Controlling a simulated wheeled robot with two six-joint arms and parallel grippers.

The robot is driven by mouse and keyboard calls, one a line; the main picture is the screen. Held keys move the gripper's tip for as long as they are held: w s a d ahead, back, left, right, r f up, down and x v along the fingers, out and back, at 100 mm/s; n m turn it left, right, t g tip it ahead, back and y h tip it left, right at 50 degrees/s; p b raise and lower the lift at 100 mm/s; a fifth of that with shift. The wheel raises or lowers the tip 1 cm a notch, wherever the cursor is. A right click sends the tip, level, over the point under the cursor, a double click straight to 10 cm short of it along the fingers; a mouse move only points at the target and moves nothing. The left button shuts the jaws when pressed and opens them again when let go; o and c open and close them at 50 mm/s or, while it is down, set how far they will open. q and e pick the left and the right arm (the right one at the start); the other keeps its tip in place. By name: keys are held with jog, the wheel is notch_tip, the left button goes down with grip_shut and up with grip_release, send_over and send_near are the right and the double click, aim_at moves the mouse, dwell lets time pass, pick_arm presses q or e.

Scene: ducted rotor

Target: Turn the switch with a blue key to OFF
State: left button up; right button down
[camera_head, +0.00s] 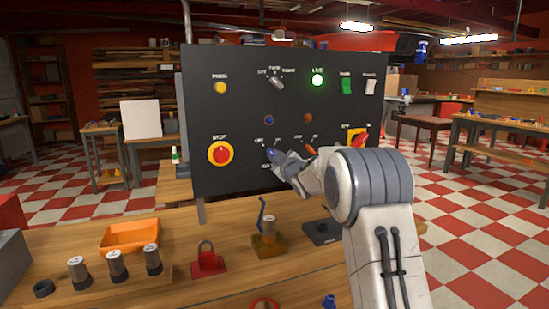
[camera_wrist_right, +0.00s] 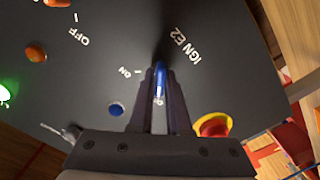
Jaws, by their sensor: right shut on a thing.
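The blue key (camera_wrist_right: 160,80) sits in its switch on the dark panel (camera_head: 225,95). In the wrist view it stands between my right gripper's fingers, and the label IGN E2 is beside it. An ON label with a tick shows on its other side; the OFF label is hidden there. In the head view the blue key (camera_head: 271,153) shows just past the fingertips, in the panel's lower middle. My right gripper (camera_head: 279,158) is shut on it; it also shows in the wrist view (camera_wrist_right: 160,88). Which mark the key points to is unclear. My left gripper is not in view.
An orange key (camera_head: 309,151) is close on the right, with a red handle (camera_head: 361,139) beyond. The red STOP button (camera_head: 221,154) is left. Small blue (camera_head: 269,119) and orange (camera_head: 308,119) lamps are above. The bench below holds a padlock (camera_head: 207,260) and an orange tray (camera_head: 130,236).

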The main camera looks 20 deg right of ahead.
jog(key=c, duration=0.9)
grip_release()
jog(key=s+b, duration=0.1)
jog(key=s, duration=0.9)
jog(key=shift+s+d, duration=0.15)
jog(key=shift+s, duration=0.1)
